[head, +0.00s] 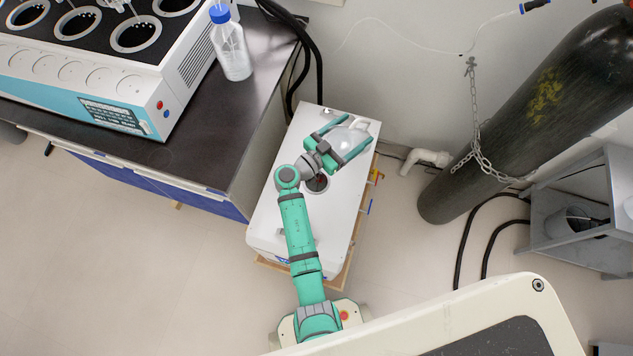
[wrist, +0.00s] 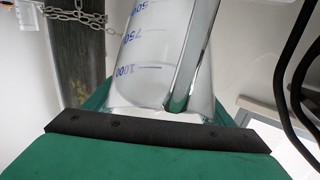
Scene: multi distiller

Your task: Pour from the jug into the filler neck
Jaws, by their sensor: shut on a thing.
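The jug (head: 349,136) is clear, with blue graduation marks that show in the wrist view (wrist: 150,55). My gripper (head: 341,143) is shut on it, with a teal finger on either side. The jug is over the far end of a white box's top; its exact tilt and any liquid in it I cannot make out. The filler neck (head: 317,184) is a dark round opening in the box top, below and left of the jug in the head view and partly covered by my arm. The wrist view does not show the neck.
The white box (head: 338,222) stands on a wooden base beside a dark bench (head: 190,150). The bench holds a multi-station distiller (head: 95,75) and a blue-capped bottle (head: 231,48). A chained gas cylinder (head: 520,110) and a grey shelf (head: 570,245) stand to the right.

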